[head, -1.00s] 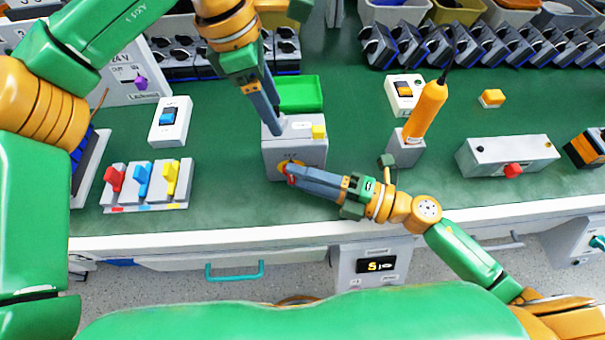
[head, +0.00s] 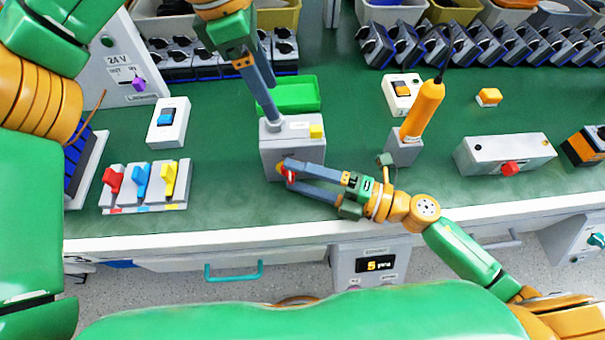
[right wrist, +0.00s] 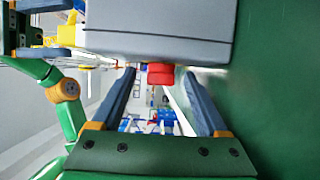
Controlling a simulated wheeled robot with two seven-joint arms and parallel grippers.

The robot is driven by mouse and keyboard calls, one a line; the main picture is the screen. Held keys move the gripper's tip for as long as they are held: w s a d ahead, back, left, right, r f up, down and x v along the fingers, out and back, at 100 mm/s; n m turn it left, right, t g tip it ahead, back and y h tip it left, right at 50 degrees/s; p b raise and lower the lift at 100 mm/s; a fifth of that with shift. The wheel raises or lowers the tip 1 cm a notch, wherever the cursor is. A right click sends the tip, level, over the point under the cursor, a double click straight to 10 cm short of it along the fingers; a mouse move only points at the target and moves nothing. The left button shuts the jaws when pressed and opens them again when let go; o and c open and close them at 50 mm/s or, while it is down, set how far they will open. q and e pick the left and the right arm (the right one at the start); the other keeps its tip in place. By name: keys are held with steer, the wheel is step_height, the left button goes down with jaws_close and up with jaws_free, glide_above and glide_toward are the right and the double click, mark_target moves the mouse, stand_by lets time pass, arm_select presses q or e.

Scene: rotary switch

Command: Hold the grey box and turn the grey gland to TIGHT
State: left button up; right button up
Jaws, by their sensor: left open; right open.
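The grey box (head: 308,155) stands on the green bench near its front edge, with a yellow block (head: 317,131) on top. A red knob (head: 291,177) with a yellow-orange patch is on its front face. My right gripper (head: 287,171) is open in front of this face, its fingers on either side of the knob. In the right wrist view the red knob (right wrist: 160,74) shows between the spread fingers, beside the grey box (right wrist: 160,42). My left gripper (head: 272,116) is open at the box's top left, pointing down; its fingers overlap in view.
A green tray (head: 291,97) lies behind the box. A grey holder with an orange handle (head: 423,108) stands to the right. Three coloured switches (head: 143,187) stand to the left.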

steer(key=v, duration=1.2)
stand_by(1.6)
